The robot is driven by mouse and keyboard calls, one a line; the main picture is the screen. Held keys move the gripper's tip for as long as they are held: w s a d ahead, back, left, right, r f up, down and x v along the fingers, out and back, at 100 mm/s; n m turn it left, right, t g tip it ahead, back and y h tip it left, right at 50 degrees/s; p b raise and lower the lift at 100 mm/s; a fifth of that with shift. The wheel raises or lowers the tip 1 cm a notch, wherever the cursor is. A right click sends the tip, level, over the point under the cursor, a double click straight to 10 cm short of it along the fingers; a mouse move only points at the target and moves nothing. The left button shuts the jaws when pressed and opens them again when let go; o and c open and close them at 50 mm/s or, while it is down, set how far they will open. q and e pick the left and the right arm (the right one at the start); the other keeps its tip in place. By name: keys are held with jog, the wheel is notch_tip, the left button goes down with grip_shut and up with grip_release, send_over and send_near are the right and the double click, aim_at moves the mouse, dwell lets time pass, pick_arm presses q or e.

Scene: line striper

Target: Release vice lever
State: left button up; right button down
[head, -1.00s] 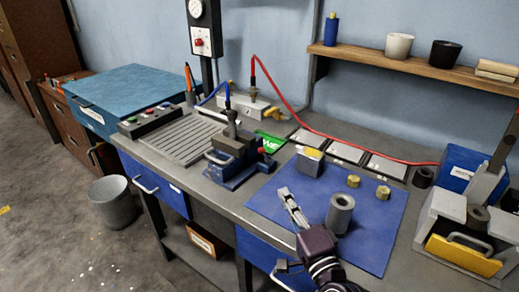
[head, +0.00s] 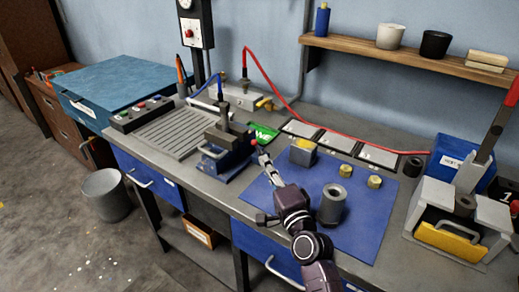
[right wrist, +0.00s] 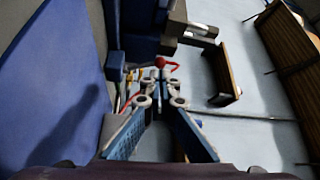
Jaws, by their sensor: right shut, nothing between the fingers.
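The vice (head: 225,158) has a blue base, dark jaws and a pale loop handle at its front left. It stands on the bench left of the blue mat. A small red knob beside its right side, likely the lever end, shows in the head view (head: 253,143); a red knob (right wrist: 160,63) also shows just beyond the fingertips in the right wrist view. My right gripper (head: 264,160) is shut and empty, its tips close to the vice's right side. Whether they touch the knob I cannot tell. My left gripper is not in view.
A blue mat (head: 380,215) holds a grey cylinder (head: 333,205), a block with a yellow top (head: 303,152) and two brass nuts. A red hose (head: 345,138) runs behind. A grey fixture with a yellow front (head: 452,240) stands at right, a slotted plate (head: 180,135) at left.

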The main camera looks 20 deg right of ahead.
aim_at(256, 145)
jog(key=w, duration=0.4)
jog(key=shift+w+a+r+p, duration=0.1)
jog(key=shift+w+r+p, duration=0.05)
jog(key=shift+r+p, duration=0.15)
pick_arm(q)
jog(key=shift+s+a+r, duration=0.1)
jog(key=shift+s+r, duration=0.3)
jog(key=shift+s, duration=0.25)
pick_arm(e)
jog(key=shift+w, duration=0.5)
